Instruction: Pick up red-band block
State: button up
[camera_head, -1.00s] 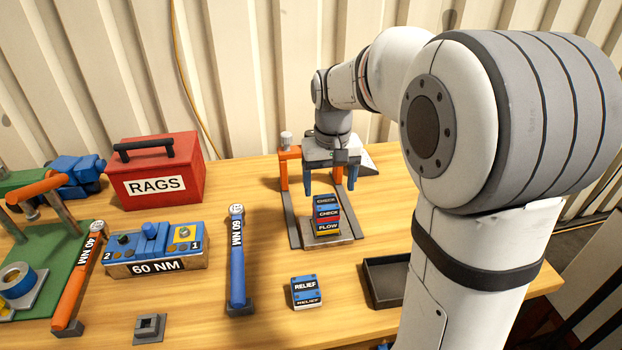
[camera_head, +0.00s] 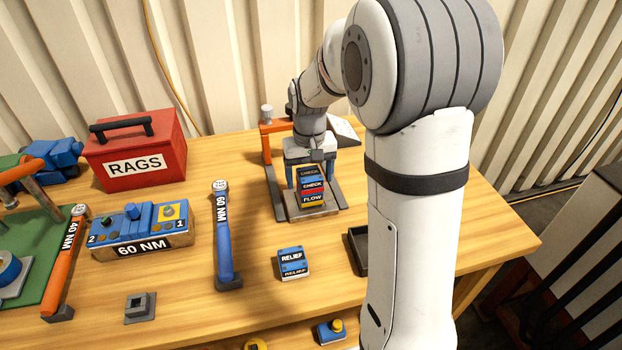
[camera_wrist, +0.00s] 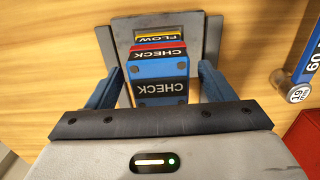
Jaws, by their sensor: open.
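The red-band block (camera_head: 312,184) is blue and black with CHECK on its top and front and a red strip low on its front. It is the upper of two stacked blocks, on a yellow-strip FLOW block (camera_head: 313,201) that stands on a grey metal base (camera_head: 325,210). In the wrist view, the red-band block (camera_wrist: 159,70) sits between the blue fingers of my gripper (camera_wrist: 159,73), with a gap on each side. My gripper is open and points down over the stack.
An orange-and-grey frame (camera_head: 268,160) stands around the stack's left and back. A RELIEF block (camera_head: 293,263), a dark tray (camera_head: 357,252) and a blue 60 NM wrench (camera_head: 224,240) lie nearby. A red RAGS box (camera_head: 137,155) is farther left. Bare wood separates them.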

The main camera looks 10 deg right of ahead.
jog(key=shift+c, duration=0.3)
jog(key=c, duration=1.3)
